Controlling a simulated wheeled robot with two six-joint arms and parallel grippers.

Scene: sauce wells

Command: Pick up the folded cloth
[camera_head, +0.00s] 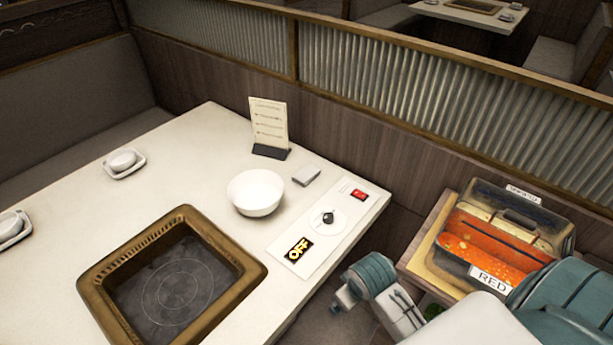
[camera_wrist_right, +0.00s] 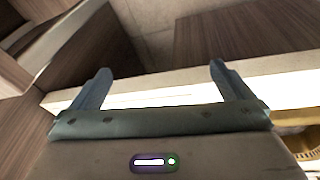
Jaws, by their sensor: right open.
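In the head view, part of my right arm is at the lower right, off the table's right edge and well away from the cloth. The cloth does not show in the wrist view. My left gripper is not in view.
A brass-framed grill (camera_head: 92,283) is set into the table. A sauce container labelled RED (camera_head: 491,279) stands at the right. A wood-panelled partition runs behind.

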